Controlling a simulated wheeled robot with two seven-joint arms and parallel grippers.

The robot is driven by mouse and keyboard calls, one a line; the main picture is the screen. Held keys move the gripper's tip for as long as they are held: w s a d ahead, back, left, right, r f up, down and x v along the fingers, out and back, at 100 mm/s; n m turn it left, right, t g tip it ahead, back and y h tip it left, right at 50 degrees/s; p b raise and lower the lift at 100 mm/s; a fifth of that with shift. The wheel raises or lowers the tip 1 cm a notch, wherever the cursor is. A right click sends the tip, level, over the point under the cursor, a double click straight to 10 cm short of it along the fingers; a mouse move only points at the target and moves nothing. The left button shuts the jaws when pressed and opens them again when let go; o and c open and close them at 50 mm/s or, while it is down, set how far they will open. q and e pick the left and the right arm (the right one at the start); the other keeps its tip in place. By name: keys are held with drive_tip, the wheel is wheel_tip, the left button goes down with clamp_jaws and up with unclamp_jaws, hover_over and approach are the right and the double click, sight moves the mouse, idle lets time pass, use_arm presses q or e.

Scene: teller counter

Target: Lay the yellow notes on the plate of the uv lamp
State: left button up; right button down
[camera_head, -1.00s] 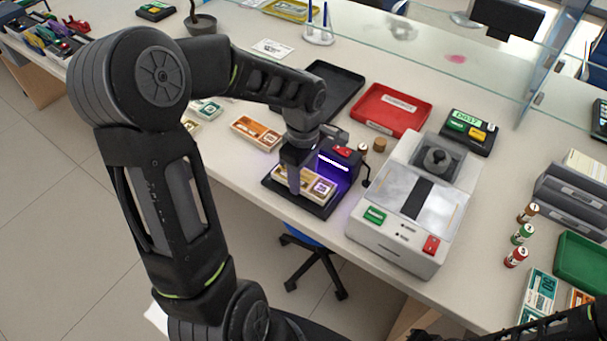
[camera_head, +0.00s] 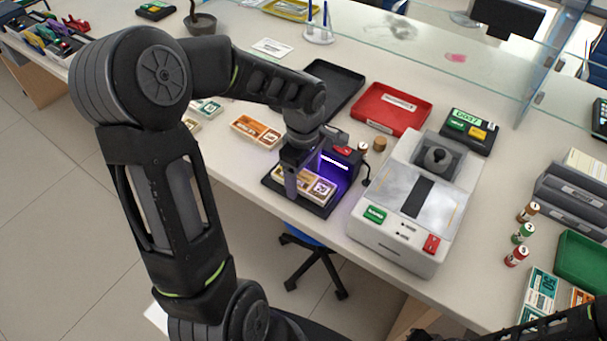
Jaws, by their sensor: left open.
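The uv lamp (camera_head: 341,165) stands near the front edge of the counter, its purple light on. Its dark plate (camera_head: 318,209) lies in front of it. The yellow notes (camera_head: 320,191), a banded bundle tinted by the light, lie on the plate. My left gripper (camera_head: 291,185) is right over the left part of the bundle, with a finger hanging down in front of it. It is open; whether it touches the notes is hidden. My right arm shows only as a dark edge at the bottom right, and its gripper is out of view.
A grey-white counting machine (camera_head: 408,205) stands close right of the lamp. An orange note bundle (camera_head: 256,131) lies to the left. A red tray (camera_head: 391,110) and a black tray (camera_head: 333,85) lie behind. A glass screen (camera_head: 440,45) runs along the back.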

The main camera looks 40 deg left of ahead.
sight(303, 180)
use_arm(q)
drive_tip(key=shift+r, duration=0.6)
wheel_tip(303, 180, up, 11)
idle(0.7)
